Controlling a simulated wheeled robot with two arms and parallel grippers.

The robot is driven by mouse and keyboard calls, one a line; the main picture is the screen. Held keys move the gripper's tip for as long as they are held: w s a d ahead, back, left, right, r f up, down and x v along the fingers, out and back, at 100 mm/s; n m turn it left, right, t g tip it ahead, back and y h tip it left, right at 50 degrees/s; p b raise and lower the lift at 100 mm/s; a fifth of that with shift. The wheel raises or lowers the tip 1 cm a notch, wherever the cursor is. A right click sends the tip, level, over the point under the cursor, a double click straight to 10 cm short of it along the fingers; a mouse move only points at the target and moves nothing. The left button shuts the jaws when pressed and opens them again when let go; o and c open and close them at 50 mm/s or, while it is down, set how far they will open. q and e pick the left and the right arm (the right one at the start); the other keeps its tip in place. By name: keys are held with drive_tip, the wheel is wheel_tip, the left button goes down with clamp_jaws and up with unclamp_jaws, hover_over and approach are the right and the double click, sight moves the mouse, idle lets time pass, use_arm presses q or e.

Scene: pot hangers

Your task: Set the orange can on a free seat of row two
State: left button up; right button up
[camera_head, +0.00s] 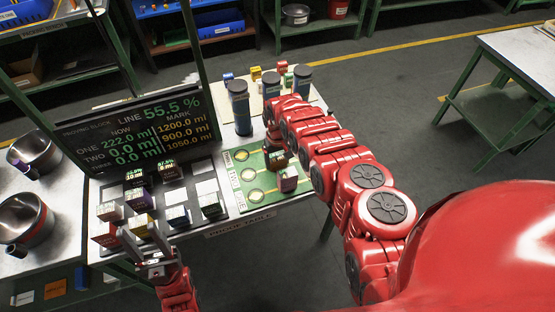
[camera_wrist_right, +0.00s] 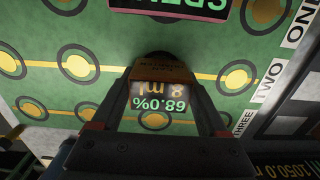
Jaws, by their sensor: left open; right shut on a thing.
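The orange can (camera_wrist_right: 165,73) has a brown-orange side and a small lit display reading 68.0% in the right wrist view. My right gripper (camera_wrist_right: 160,100) is shut on it, over the green board (camera_wrist_right: 110,20). In the head view the held can (camera_head: 278,158) is partly hidden by my right arm. Whether it touches the board is unclear. The board has ringed seats and row labels ONE, TWO (camera_wrist_right: 268,80) and THREE at the right of the wrist view. My left gripper (camera_head: 155,256) is open and empty at the table's front left.
Several cans stand on a dark tray (camera_head: 190,188) left of the board. A black display (camera_head: 150,125) stands behind it. Dark cylinders (camera_head: 240,108) stand behind the board. Pots (camera_head: 22,216) sit on the left table. Several ringed seats at the board's left (camera_head: 246,174) are bare.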

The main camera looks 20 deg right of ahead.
drive_tip(key=shift+w, duration=0.1)
drive_tip(key=shift+f, duration=0.1)
drive_tip(key=o, duration=1.5)
